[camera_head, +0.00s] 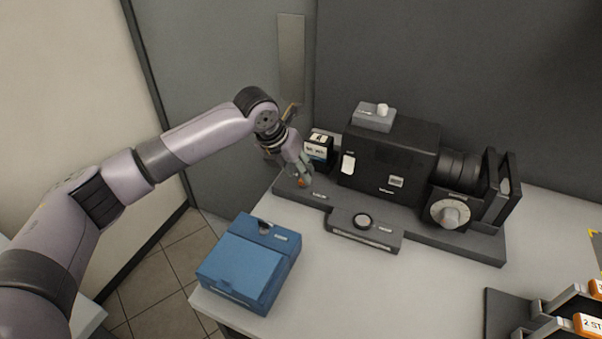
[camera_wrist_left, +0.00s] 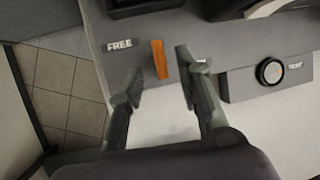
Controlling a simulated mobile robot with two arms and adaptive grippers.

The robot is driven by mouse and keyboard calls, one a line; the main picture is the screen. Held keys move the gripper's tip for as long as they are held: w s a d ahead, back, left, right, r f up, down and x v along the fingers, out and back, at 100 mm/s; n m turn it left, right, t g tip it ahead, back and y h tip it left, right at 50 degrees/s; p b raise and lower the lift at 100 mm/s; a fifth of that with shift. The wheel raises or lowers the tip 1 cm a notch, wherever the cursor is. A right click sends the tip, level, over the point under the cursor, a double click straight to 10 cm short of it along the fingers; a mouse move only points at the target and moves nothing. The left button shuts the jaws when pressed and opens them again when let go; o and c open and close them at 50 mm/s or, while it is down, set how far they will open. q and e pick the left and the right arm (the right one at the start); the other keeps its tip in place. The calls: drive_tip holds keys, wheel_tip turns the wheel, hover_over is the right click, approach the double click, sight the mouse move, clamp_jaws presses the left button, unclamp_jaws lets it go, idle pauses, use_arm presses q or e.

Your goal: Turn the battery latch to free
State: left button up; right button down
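The battery latch (camera_wrist_left: 160,60) is a small orange bar on the grey base plate (camera_wrist_left: 220,52), standing roughly upright in the left wrist view. A "FREE" label (camera_wrist_left: 120,44) is to its left; another label to its right is partly hidden by a finger. My left gripper (camera_head: 298,178) is open, one fingertip on each side of the latch, the right one closer. I cannot tell whether either touches it. In the head view only a bit of orange shows at the fingertips. The battery (camera_head: 318,150), dark with a pale label, stands just behind. My right gripper is not in view.
A black camera body (camera_head: 400,160) with a lens and dial (camera_head: 450,213) stands on the plate. A module with a round knob (camera_head: 363,221) sits at the plate's front. A blue box (camera_head: 245,265) is at the table's left edge. Bare table lies in front.

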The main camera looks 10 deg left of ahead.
use_arm(q)
drive_tip(key=shift+x, duration=1.15)
drive_tip(key=shift+w+d+f, duration=0.1)
drive_tip(key=shift+w+f, duration=0.05)
drive_tip(key=shift+f, duration=0.15)
clamp_jaws()
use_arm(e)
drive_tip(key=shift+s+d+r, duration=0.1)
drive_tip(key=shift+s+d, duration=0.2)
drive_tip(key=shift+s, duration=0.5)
